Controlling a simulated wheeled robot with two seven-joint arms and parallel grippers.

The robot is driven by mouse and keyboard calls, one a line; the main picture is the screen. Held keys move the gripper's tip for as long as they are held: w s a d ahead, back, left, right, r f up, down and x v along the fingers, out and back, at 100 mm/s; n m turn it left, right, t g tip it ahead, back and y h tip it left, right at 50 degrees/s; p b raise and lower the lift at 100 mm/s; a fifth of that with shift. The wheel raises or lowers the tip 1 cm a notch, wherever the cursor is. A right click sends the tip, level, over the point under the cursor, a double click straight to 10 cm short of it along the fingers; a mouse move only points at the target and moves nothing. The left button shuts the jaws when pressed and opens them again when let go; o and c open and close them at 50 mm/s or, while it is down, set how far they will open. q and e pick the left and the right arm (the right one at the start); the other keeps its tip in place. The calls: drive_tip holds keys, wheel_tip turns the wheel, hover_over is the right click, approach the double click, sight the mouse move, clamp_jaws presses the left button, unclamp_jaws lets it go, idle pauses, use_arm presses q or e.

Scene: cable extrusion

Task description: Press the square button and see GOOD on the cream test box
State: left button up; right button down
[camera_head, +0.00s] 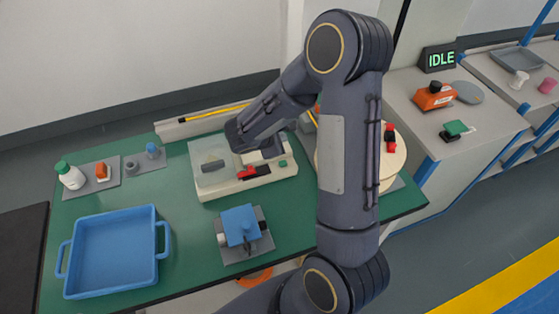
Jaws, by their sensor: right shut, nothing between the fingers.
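The cream test box (228,187) lies on the green table, with a clear panel on its left part. A dark grey piece (212,166) shows on that panel, and a red and black part (250,173) sits on the box's front edge. A small green spot (283,163) shows at its right end; I cannot tell whether it is the square button. My right gripper (266,156) is shut and empty over the right part of the box, partly hidden by my arm. I cannot read GOOD anywhere on the box. My left gripper is not in view.
A blue tray (115,220) and a blue fixture (240,226) stand in front. A white bottle (70,176) stands at the left. A cream reel (392,165) is partly behind my arm. A sign (438,58) on the right bench reads IDLE.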

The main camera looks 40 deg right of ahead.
drive_tip(key=b, duration=0.6)
hover_over(281, 165)
wheel_tip(281, 165, down, 8)
drive_tip(key=shift+r, duration=0.1)
drive_tip(key=shift+f+b, duration=0.5)
idle(1.5)
drive_tip(key=shift+f+b, duration=0.4)
drive_tip(key=shift+b, duration=0.25)
drive_tip(key=shift+f+b, duration=0.5)
drive_tip(key=shift+b, duration=0.1)
idle(0.5)
drive_tip(key=shift+r, duration=0.1)
drive_tip(key=shift+r+p, duration=0.45)
drive_tip(key=shift+r, duration=0.4)
